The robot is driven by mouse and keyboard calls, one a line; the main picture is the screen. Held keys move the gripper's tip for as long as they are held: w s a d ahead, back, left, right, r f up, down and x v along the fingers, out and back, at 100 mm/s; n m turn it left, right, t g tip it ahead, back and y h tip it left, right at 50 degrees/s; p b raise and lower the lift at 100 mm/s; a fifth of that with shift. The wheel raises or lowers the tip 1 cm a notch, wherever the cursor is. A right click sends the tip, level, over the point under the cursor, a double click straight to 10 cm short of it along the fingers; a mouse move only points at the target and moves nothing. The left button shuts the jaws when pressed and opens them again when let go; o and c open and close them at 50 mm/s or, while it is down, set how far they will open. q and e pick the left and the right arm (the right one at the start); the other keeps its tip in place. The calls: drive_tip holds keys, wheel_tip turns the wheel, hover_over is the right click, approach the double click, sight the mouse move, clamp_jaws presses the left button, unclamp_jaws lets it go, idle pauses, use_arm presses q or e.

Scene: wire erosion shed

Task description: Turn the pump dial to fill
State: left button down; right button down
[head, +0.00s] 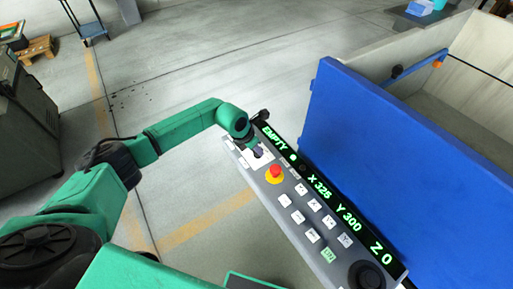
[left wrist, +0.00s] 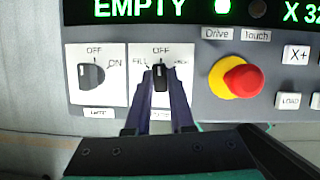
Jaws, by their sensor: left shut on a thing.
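The pump dial (left wrist: 160,84) is a small black knob on a white plate in the left wrist view. The plate reads OFF at the top and FILL at the left; the right label is partly covered. The knob stands upright, its mark toward OFF. My left gripper (left wrist: 160,76) is shut on the knob, one finger on each side. In the head view my left gripper (head: 257,151) reaches down onto the console's far end and mostly hides the dial. The display (left wrist: 140,9) reads EMPTY. My right gripper is not in view.
A second black dial (left wrist: 91,75) with OFF and ON sits left of the pump dial. A red emergency button (left wrist: 242,80) on a yellow ring is close on the right. White keys (head: 312,235) line the console. A blue tank wall (head: 390,150) stands beside it.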

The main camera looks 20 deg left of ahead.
use_arm(q)
drive_tip(key=shift+r+n+t+y+p, duration=0.15)
drive_tip(key=shift+n+t+y+p, duration=0.15)
drive_tip(key=shift+n, duration=0.8)
drive_tip(key=shift+d+n+y, duration=0.15)
drive_tip(key=shift+n+y, duration=0.15)
drive_tip(key=shift+n, duration=0.6)
drive_tip(key=n+y+b, duration=0.1)
drive_tip(key=n, duration=0.2)
drive_tip(key=shift+d+n+y+b, duration=0.1)
drive_tip(key=shift+n+y+b, duration=0.65)
drive_tip(key=shift+n, duration=0.65)
drive_tip(key=shift+w, duration=0.1)
drive_tip(key=c, duration=0.8)
unclamp_jaws()
